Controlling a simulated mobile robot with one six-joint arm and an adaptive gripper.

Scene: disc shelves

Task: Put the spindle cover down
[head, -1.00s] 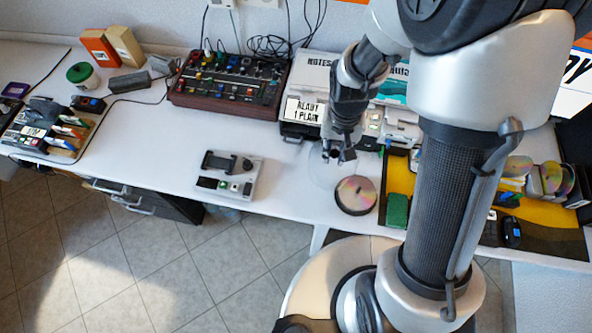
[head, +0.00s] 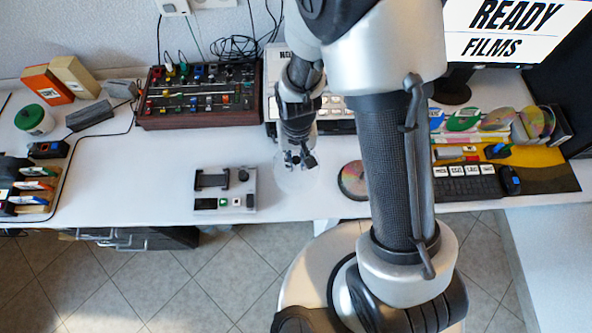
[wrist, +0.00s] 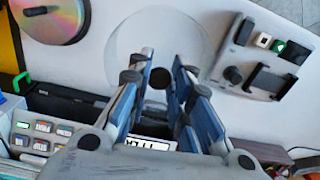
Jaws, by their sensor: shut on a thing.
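The spindle cover (head: 297,182) is a clear, see-through round cover, faint against the white desk. My gripper (head: 299,160) is above it in the head view, fingers pointing down. In the wrist view the cover (wrist: 128,42) is a transparent circle beyond my fingertips, with a dark round knob between the fingers. My gripper (wrist: 162,72) is shut on this knob. I cannot tell whether the cover's rim touches the desk. The disc stack (head: 352,180) lies uncovered to its right, partly behind my arm; it also shows in the wrist view (wrist: 50,18).
A grey device (head: 225,190) with a black cradle and buttons stands to the cover's left. A mixer (head: 200,95) is behind it. A yellow mat (head: 550,180) with a keyboard lies at right. The desk (head: 125,185) is clear left of the device.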

